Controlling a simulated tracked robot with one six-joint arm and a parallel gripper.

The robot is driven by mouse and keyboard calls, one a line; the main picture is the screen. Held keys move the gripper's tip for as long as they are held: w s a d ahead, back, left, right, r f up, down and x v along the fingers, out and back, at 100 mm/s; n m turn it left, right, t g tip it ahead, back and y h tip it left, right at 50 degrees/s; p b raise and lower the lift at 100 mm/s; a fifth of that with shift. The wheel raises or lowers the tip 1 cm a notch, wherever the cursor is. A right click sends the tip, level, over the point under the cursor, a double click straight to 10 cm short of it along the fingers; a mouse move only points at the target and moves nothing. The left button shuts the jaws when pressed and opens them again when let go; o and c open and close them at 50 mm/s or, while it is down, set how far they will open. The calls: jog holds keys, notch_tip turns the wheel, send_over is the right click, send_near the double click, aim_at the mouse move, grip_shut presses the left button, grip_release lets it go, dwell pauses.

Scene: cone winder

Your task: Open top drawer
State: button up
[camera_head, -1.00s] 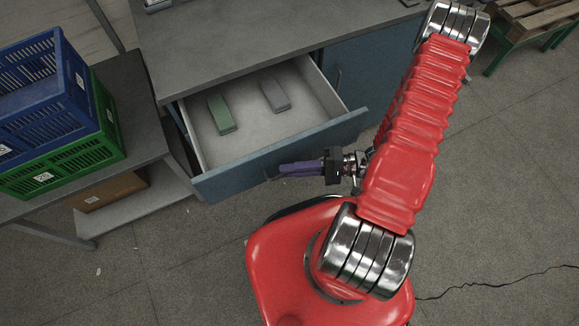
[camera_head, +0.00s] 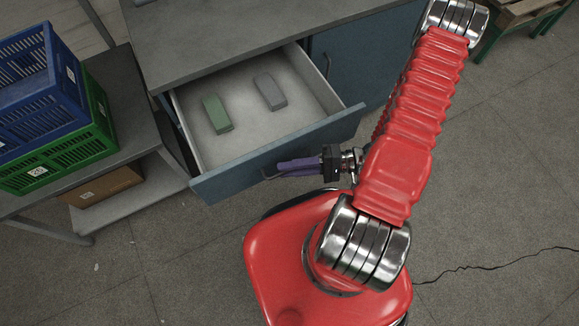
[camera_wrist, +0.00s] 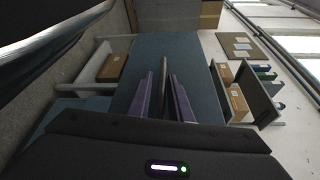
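The top drawer (camera_head: 337,131) of the blue-grey cabinet stands well out from under the worktop, its pale inside showing. Its thin bar handle (camera_head: 266,174) is on the front panel, partly hidden by my fingers. My gripper (camera_head: 281,168), with purple fingers, is at the handle. In the wrist view, the two purple fingers of my gripper (camera_wrist: 160,88) lie on either side of the handle bar (camera_wrist: 166,72), close against it. A green block (camera_head: 217,114) and a grey block (camera_head: 270,92) lie apart in the drawer.
A grey worktop (camera_head: 230,40) is above the drawer. A closed blue cabinet door (camera_head: 365,60) is to the right. At left, a bench holds blue (camera_head: 35,75) and green (camera_head: 65,158) crates, with a cardboard box (camera_head: 105,185) below.

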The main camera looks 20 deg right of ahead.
jog(key=shift+o, duration=1)
jog(key=shift+v, duration=0.8)
jog(key=f+v, duration=0.1)
jog(key=v, duration=1.1)
jog(key=shift+r, duration=0.45)
jog(key=shift+d, duration=0.15)
